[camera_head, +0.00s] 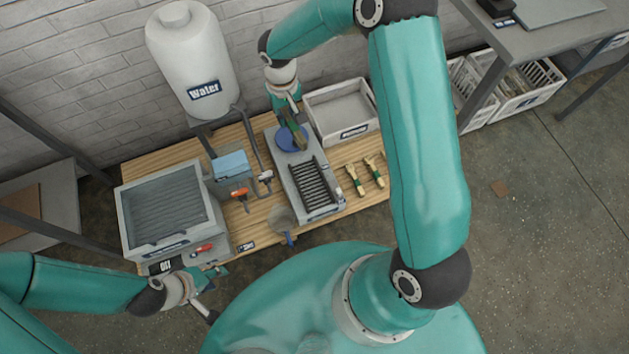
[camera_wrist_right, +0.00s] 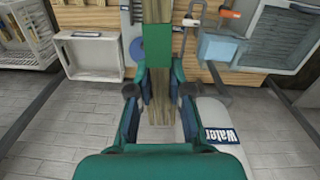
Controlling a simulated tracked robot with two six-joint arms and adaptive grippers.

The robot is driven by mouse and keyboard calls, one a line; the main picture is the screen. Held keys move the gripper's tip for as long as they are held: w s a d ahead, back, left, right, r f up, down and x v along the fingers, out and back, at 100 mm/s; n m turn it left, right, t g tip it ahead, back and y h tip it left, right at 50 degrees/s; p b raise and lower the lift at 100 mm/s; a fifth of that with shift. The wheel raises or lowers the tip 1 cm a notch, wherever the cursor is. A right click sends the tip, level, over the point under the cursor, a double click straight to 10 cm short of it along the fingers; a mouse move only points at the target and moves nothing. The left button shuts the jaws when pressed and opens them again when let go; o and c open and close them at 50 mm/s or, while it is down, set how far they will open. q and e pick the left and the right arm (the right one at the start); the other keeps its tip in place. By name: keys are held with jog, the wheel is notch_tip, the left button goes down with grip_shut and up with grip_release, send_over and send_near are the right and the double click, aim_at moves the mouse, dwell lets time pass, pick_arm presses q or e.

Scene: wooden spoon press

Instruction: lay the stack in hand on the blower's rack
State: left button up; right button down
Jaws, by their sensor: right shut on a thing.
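My right gripper (camera_head: 292,116) is shut on a stack of wooden strips with a green band (camera_wrist_right: 157,45). It holds the stack above the back part of the grey blower (camera_head: 285,165), over its blue round part (camera_head: 284,140). The right wrist view shows the stack standing out lengthwise between the gripper's fingers (camera_wrist_right: 160,88). The blower's dark slatted rack (camera_head: 315,184) lies at its front, with nothing visible on it. My left gripper (camera_head: 215,290) is empty, its fingers apart, in front of the grey glass-lidded box (camera_head: 218,240).
A water tank (camera_head: 175,70), a light blue box (camera_head: 231,165), orange-handled tools (camera_head: 240,194) and a round cup (camera_head: 281,218) stand around the blower.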

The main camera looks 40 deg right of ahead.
jog(key=d+f+b, duration=0.2)
jog(key=f+b, duration=0.2)
jog(key=f, duration=0.4)
jog(key=d+f+m+b, duration=0.1)
jog(key=d+f+b, duration=0.15)
jog(key=f, duration=0.45)
jog(key=d+f+b, duration=0.1)
jog(key=f+b, duration=0.4)
jog(key=f, duration=0.3)
jog(key=b, duration=0.3)
send_over(310, 180)
notch_tip(310, 180, down, 15)
jog(key=shift+f, duration=0.1)
jog(key=shift+f+b, duration=0.6)
jog(key=shift+f, duration=2.05)
jog(key=shift+f, duration=0.2)
jog(key=c, duration=1.1)
grip_release()
jog(key=shift+r, duration=0.1)
jog(key=shift+r, duration=0.1)
